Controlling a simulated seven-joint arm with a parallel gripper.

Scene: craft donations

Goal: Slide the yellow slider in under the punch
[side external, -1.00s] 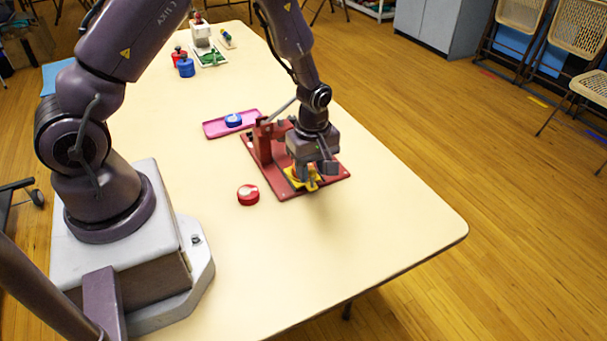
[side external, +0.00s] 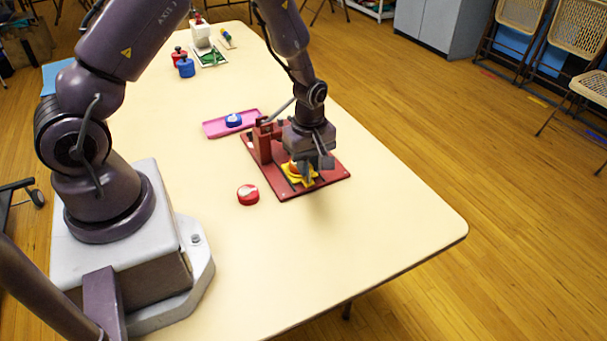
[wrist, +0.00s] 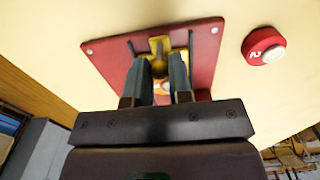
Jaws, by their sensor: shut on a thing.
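The yellow slider (side external: 299,183) sits on the red base plate (side external: 334,177) of the press, with something orange on top of it. The punch stand (side external: 263,146) is a red upright with a grey lever, just left of my gripper in the side view. My gripper (side external: 309,169) points down at the slider and is shut on it. In the wrist view, yellow of the slider shows between and beyond the two fingers. The fingers hide the exact grip, and my gripper partly hides the space under the punch.
A red round badge (side external: 248,194) lies on the table beside the plate. A pink tray (side external: 214,129) with a blue round piece (side external: 233,120) lies behind the press. Red and blue jars (side external: 186,67) stand farther back. The table's front right is clear.

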